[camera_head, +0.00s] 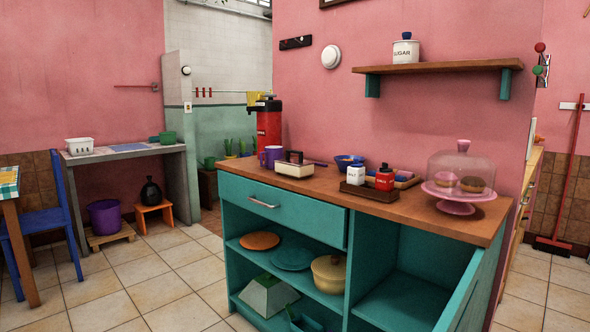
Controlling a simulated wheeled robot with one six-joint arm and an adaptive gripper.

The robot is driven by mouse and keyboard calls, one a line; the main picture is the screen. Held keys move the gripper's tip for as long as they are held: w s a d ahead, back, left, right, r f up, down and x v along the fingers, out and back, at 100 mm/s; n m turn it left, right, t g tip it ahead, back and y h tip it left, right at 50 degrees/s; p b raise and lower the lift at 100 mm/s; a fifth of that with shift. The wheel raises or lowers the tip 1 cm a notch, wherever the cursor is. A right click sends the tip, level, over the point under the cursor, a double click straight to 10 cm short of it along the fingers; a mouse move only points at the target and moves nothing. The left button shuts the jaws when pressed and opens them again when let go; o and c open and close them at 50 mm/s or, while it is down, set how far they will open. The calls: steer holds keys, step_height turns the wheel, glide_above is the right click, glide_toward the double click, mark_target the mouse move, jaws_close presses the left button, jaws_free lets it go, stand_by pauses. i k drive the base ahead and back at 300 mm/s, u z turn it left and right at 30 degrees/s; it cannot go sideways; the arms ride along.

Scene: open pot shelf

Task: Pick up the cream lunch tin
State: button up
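The cream lunch tin (294,169) sits on the wooden top of the teal cabinet (400,208), near its left front edge. It is a low box with rounded corners and a dark handle on top. A purple mug (271,156) stands close behind it to the left. Nothing is stacked on the tin, and its front and lid show. My gripper is not in view.
Salt and red shakers (385,177) in a tray, a blue bowl (349,161) and a domed pink cake stand (461,196) stand to the tin's right. A tall red flask (268,122) is behind it. Plates and a cream pot (329,273) fill the shelf below.

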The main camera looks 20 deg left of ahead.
mark_target(299, 168)
steer(key=u, duration=0.2)
steer(key=k, duration=0.3)
steer(key=u, duration=2.75)
steer(key=i, duration=0.15)
steer(key=z, duration=1.25)
steer(key=i, duration=1)
steer(key=z, duration=0.15)
